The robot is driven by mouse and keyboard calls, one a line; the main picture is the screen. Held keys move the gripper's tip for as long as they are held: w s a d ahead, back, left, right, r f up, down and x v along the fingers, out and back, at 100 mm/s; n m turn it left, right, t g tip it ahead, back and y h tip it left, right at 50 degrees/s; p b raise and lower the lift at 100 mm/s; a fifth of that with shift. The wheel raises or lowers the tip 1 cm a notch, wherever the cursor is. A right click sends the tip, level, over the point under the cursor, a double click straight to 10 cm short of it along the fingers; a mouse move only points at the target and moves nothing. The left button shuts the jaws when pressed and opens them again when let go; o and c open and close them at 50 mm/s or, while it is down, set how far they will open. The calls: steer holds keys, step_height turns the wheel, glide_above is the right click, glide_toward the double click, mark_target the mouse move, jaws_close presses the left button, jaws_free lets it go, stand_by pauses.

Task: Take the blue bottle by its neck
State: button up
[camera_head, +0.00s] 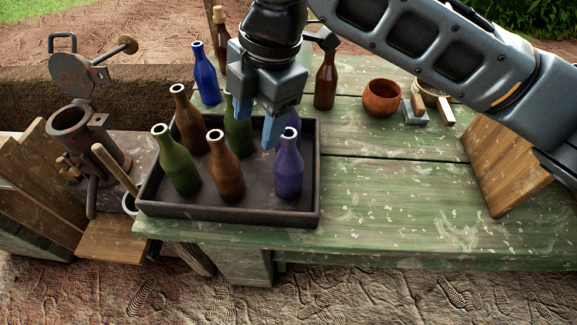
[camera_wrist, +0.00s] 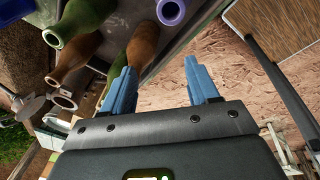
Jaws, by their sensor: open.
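The blue bottle (camera_head: 206,77) stands upright on the green table behind the tray in the head view, left of my gripper. I cannot make it out in the wrist view. My gripper (camera_head: 256,122) points down over the tray, open and with nothing between its blue fingers. It lies to the right of the blue bottle's neck and apart from it. In the wrist view the spread fingers of my gripper (camera_wrist: 160,66) are empty.
The dark tray (camera_head: 270,212) holds several green, brown and violet bottles close together. Brown bottles (camera_head: 325,82) stand at the table's back. A clay bowl (camera_head: 382,97) and a leaning wooden board (camera_head: 505,165) are at the right. The table's middle right is clear.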

mark_target(289, 132)
steer(key=d, duration=0.1)
steer(key=w+d+r+h, duration=0.1)
steer(key=d, duration=0.1)
steer(key=d+h, duration=0.1)
steer(key=shift+w+d+r, duration=0.2)
steer(key=shift+w+r, duration=0.05)
steer(key=shift+w, duration=0.1)
steer(key=shift+d+f, duration=0.15)
steer(key=shift+f, duration=0.05)
steer(key=f, duration=0.2)
steer(key=f+p, duration=0.1)
steer(key=f, duration=0.4)
steer(key=shift+w+f+p, duration=0.15)
steer(key=shift+w+p, duration=0.15)
steer(key=shift+p, duration=0.1)
steer(key=shift+c, duration=0.3)
jaws_close()
